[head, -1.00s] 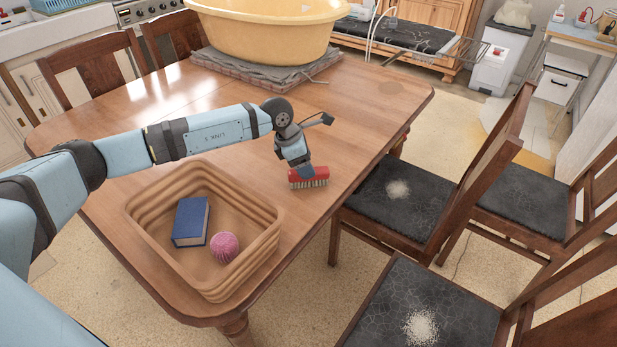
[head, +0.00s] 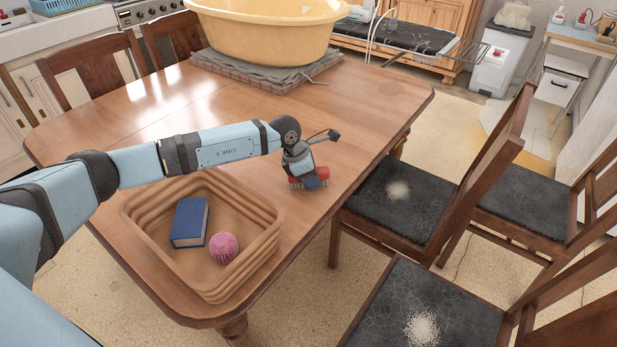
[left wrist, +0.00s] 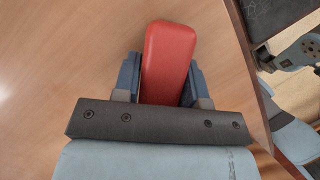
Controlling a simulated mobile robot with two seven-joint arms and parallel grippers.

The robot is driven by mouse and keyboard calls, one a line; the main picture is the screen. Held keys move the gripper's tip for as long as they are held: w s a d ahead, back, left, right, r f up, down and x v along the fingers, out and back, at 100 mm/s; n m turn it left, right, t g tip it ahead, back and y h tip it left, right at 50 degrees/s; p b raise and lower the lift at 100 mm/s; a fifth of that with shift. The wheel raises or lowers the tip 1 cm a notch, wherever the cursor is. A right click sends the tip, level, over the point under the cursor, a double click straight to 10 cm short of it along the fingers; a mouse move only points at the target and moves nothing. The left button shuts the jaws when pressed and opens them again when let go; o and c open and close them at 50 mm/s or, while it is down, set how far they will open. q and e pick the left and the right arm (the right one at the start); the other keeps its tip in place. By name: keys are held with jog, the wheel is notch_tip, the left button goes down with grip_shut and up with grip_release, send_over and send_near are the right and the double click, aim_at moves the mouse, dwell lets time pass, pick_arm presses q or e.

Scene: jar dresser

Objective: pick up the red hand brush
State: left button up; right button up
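The red hand brush (head: 296,183) stands bristles down on the wooden table, near its right edge, beyond the basket. In the left wrist view, its red back (left wrist: 168,55) lies lengthwise between my two fingers. My left gripper (head: 311,181) is down around the brush, with one blue-grey finger in front of it hiding part of its middle. In the left wrist view, my left gripper (left wrist: 165,82) has a finger close against each long side, with no clear gap. It looks shut on the brush, which shows no lift.
A tan basket (head: 133,213) on the table holds a blue book (head: 190,222) and a pink ball (head: 223,247). A yellow tub (head: 265,35) stands at the back. Dark chairs (head: 400,200) line the right side. The table beyond the brush is clear.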

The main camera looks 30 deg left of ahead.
pick_arm(q)
jog(key=c, duration=0.5)
notch_tip(320, 180, up, 20)
jog(key=p, duration=0.2)
jog(key=shift+r, duration=0.1)
